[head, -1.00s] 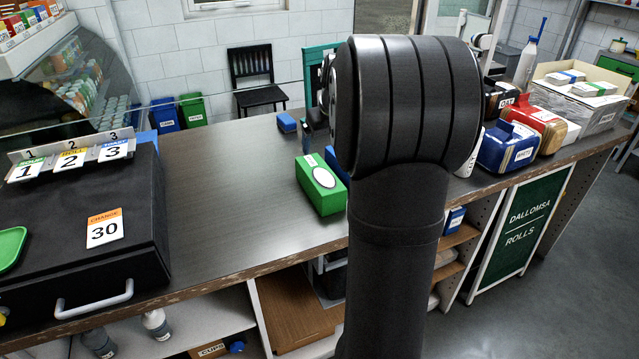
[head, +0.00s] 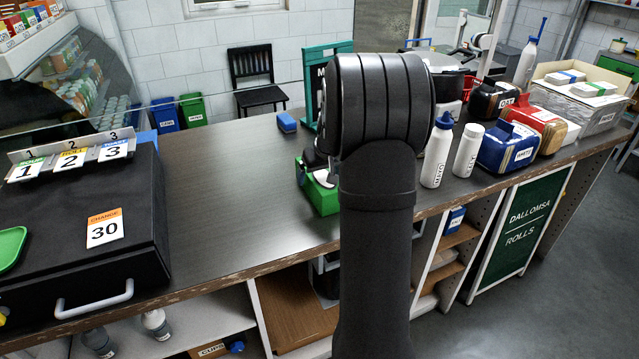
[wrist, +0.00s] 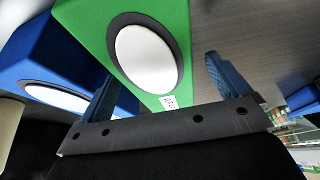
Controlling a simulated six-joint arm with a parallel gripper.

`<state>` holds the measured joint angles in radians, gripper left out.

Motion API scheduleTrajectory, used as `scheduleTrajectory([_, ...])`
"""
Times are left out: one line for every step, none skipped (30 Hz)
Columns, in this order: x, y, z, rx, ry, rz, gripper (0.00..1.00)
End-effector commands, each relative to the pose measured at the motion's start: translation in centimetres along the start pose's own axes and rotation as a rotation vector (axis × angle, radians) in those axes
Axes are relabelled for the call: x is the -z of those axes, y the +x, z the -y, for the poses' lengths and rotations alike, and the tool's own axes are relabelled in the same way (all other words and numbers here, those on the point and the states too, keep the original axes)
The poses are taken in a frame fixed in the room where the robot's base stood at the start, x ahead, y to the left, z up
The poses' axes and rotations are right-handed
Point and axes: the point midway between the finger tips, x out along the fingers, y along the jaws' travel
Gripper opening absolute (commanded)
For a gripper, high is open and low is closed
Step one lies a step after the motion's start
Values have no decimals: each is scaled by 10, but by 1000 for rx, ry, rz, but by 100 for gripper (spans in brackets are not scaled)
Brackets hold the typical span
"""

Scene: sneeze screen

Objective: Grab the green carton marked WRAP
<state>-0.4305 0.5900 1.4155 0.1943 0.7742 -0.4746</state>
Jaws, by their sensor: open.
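The green carton (head: 323,201) stands on the counter in the head view, partly hidden behind my arm. In the wrist view the green carton (wrist: 92,25) shows a white oval with a dark rim. No WRAP marking is readable. My gripper (wrist: 160,76) is open, with one finger on each side of the near part of the green carton in that view. Whether the fingers touch it cannot be told. A blue carton (wrist: 62,50) with a similar oval stands close on the left, partly behind the left finger. In the head view the fingers are mostly hidden.
A white bottle with a blue cap (head: 437,152) and a white cylinder (head: 467,151) stand right of my arm. Blue (head: 508,150) and red (head: 545,126) containers stand farther right. A small blue block (head: 286,122) lies behind. The counter left of the carton is clear.

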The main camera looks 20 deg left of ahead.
Motion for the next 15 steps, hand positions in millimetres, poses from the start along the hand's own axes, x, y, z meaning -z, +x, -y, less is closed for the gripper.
scheduleTrajectory([0,8,0,2,0,4,94])
scheduleTrajectory([0,13,-1,2,0,4,94])
scheduleTrajectory([0,19,-2,2,0,4,94])
scheduleTrajectory([1,23,-2,2,0,4,94])
scheduleTrajectory([1,27,-3,2,0,4,94])
scheduleTrajectory([1,32,-3,2,0,4,94])
scheduleTrajectory([1,36,-3,2,0,4,94])
scheduleTrajectory([1,39,-3,1,0,3,94])
scheduleTrajectory([2,42,-3,1,0,2,94])
scheduleTrajectory([2,43,-3,0,0,1,94])
scheduleTrajectory([2,44,-3,0,0,1,94])
scheduleTrajectory([2,45,-3,0,0,1,94])
scheduleTrajectory([2,46,-3,0,0,1,94])
scheduleTrajectory([2,46,-3,0,0,0,94])
scheduleTrajectory([2,46,-3,0,0,0,94])
